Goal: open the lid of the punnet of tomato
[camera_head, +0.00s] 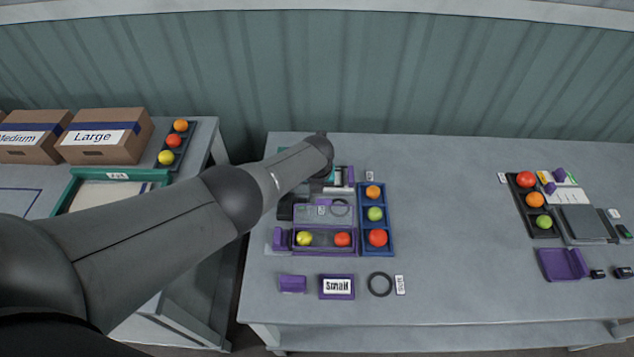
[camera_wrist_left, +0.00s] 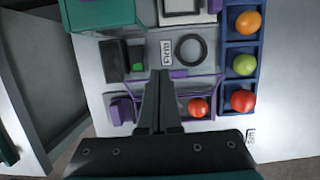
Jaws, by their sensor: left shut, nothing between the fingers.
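The punnet (camera_head: 323,252) is a purple-edged tray on the middle table, with a yellow tomato (camera_head: 304,238) and a red tomato (camera_head: 342,240) in it. Its clear, purple-edged lid (camera_head: 310,216) shows on the far side of the tray, seemingly raised; its exact angle is hard to tell. The red tomato also shows in the left wrist view (camera_wrist_left: 198,107). My left gripper (camera_wrist_left: 160,74) is shut and empty in front of the punnet in that view, hiding its left part. In the head view my arm reaches over from the left. My right gripper is not in view.
A blue tray (camera_head: 363,244) with several tomatoes stands right of the punnet. A black box (camera_wrist_left: 114,58) and a dark ring (camera_wrist_left: 190,50) lie behind it. A "Small" sign (camera_head: 337,287) and another ring (camera_head: 380,284) lie in front. The table's middle right is clear.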

